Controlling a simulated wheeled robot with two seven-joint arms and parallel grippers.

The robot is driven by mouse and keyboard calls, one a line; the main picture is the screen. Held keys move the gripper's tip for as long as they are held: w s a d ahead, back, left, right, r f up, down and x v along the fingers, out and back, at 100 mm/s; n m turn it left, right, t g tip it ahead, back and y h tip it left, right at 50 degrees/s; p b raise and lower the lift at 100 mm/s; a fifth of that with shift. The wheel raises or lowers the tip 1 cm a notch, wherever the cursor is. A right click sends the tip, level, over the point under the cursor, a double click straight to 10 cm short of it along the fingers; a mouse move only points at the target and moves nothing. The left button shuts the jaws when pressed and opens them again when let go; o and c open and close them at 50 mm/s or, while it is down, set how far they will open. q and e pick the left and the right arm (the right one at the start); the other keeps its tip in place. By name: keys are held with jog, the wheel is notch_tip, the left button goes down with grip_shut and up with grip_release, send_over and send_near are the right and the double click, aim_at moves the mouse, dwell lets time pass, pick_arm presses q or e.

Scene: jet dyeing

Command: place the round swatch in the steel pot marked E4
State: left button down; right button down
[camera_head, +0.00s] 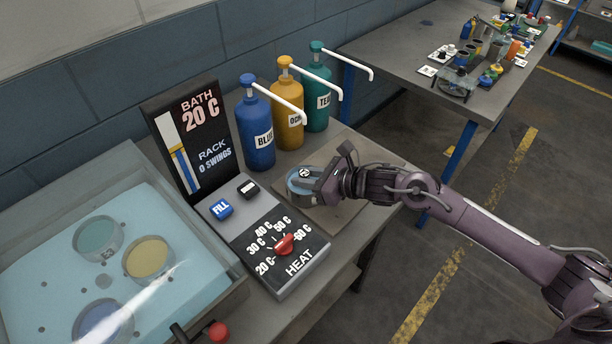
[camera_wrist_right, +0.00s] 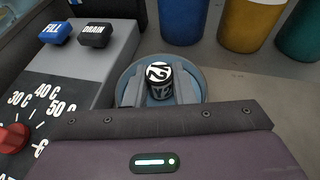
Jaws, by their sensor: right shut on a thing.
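My right gripper (camera_head: 312,178) is shut on a small dark knob with pale markings (camera_wrist_right: 159,80), between its two fingers in the wrist view. The knob is at a round blue-grey dish (camera_head: 299,190) on the bench, which also shows below the fingers in the wrist view (camera_wrist_right: 127,82). I cannot tell whether the knob is fixed to the dish. Round steel pots sit in the clear bath at left: teal contents (camera_head: 98,236), yellow contents (camera_head: 148,258) and blue contents (camera_head: 102,324). Their marks are too small to read surely. I cannot make out a round swatch or E4.
The heat panel (camera_head: 310,262) with a red dial (camera_head: 285,243) lies between bath and gripper. Blue (camera_head: 257,135), ochre (camera_head: 290,125) and teal (camera_head: 317,112) pump bottles stand behind, spouts reaching right. A red-knobbed lever (camera_head: 218,331) is at the bath's front.

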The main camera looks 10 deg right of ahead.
jog(key=c, duration=1.5)
grip_release()
jog(key=shift+f, duration=0.1)
jog(key=shift+r+p, duration=0.35)
jog(key=shift+p, duration=0.1)
jog(key=b+v, duration=0.1)
jog(key=v, duration=0.2)
jog(key=b+v, duration=0.1)
jog(key=v, duration=0.3)
jog(key=b+v, duration=0.1)
jog(key=v, duration=0.2)
jog(key=shift+s+d+f, duration=0.15)
jog(key=shift+s+d, duration=0.1)
jog(key=shift+s+d+r, duration=0.4)
jog(key=shift+r, duration=0.05)
